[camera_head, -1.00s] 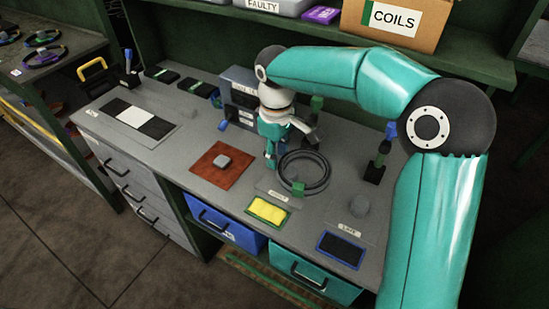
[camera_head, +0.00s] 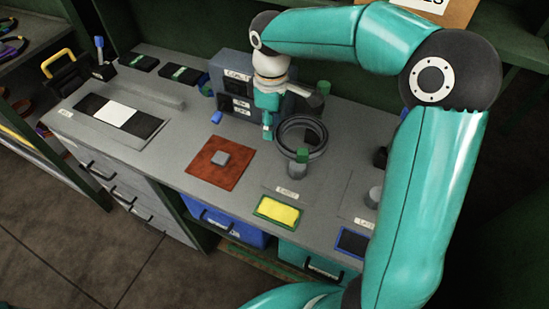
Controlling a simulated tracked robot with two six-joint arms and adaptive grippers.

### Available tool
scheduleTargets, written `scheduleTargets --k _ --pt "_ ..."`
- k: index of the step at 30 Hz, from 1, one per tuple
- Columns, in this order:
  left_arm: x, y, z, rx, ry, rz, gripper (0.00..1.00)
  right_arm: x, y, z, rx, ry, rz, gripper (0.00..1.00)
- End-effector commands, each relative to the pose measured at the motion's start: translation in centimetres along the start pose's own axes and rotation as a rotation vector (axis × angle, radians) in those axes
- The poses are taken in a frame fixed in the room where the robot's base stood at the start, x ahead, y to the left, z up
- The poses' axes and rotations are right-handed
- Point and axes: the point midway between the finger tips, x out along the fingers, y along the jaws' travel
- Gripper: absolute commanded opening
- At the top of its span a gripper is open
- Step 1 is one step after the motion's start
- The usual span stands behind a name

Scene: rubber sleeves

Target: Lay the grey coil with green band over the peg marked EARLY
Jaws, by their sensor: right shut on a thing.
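The grey coil (camera_head: 322,140) with its green band (camera_head: 302,156) is in the middle of the bench in the head view. My right gripper (camera_head: 270,128) is shut on its left rear side and seems to hold it above the bench; its exact height is hard to tell. The EARLY peg (camera_head: 297,171) is a short grey post behind the EARLY label (camera_head: 288,190). The coil's front edge and green band overlap the peg's top in the picture. I cannot tell whether they touch. My left gripper is out of view; part of my left arm shows at the bottom.
A second grey peg (camera_head: 375,196) stands to the right by the LATE label, partly behind my right arm. A yellow pad (camera_head: 278,211) lies in front of EARLY. A red-brown mat (camera_head: 221,172) with a grey block lies left. A grey box (camera_head: 232,85) and a green-topped holder (camera_head: 322,90) stand behind.

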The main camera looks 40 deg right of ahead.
Motion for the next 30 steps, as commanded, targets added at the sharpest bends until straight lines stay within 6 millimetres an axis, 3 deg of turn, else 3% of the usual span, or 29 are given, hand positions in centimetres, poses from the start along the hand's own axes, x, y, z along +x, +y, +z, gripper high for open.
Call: scheduleTargets --k 3,9,19,25,30 --pt "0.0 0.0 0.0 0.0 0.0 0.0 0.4 3.1 -0.1 0.0 0.0 -0.004 -0.003 0.0" --pt "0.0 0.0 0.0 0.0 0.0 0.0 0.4 7.2 -0.1 -0.1 -0.002 -0.002 -0.002 0.0" --pt "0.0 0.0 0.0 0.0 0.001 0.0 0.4 9.8 0.0 -0.2 -0.003 -0.001 0.0 0.0" --pt "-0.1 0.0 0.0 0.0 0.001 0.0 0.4 12.5 0.0 -0.2 -0.003 -0.001 0.0 0.0" --pt "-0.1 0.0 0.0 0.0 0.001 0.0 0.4 13.3 0.0 -0.3 -0.003 0.002 0.001 0.0"
